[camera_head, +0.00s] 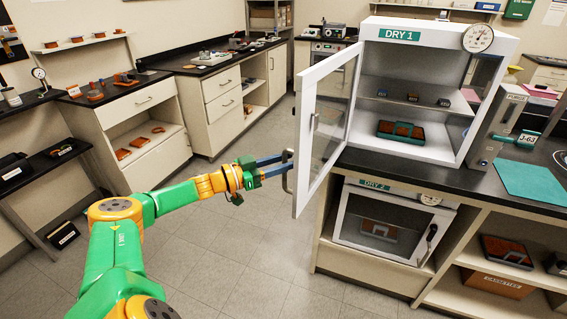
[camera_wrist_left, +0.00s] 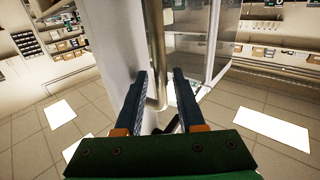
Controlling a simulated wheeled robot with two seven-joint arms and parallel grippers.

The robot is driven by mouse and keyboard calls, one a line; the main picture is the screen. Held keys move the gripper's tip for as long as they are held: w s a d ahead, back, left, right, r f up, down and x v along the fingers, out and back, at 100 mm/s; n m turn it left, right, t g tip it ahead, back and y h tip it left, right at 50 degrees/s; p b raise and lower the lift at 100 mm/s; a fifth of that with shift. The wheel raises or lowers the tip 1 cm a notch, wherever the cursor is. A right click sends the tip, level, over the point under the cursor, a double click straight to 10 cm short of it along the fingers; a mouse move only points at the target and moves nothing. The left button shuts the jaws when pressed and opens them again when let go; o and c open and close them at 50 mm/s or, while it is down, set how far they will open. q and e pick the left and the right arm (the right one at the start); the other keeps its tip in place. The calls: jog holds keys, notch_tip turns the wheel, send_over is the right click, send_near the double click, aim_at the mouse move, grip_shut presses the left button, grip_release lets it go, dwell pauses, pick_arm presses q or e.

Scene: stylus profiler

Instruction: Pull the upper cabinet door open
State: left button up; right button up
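The upper cabinet (camera_head: 437,164), labelled DRY 1, stands on the black counter. Its glazed, white-framed door (camera_head: 326,122) is swung wide open to the left, showing the interior. The door's bar handle (camera_head: 288,178) is on the door's outer side near the free edge. My left gripper (camera_head: 279,164) is at this handle. A gap shows on the right side of the bar. My right gripper is in neither view.
Inside the cabinet, a tray (camera_head: 401,131) sits on the floor and small dark items lie on the shelf. A lower cabinet (camera_head: 384,230), labelled DRY 2, is shut below the counter. Open floor (camera_head: 235,245) lies left of the door. Benches with drawers line the left and back walls.

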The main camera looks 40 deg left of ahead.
pick_arm(q)
jog(key=shift+w+d+f, duration=0.1)
jog(key=shift+w+f, duration=0.05)
jog(key=shift+w, duration=0.05)
jog(key=v, duration=0.7)
dwell(0.4)
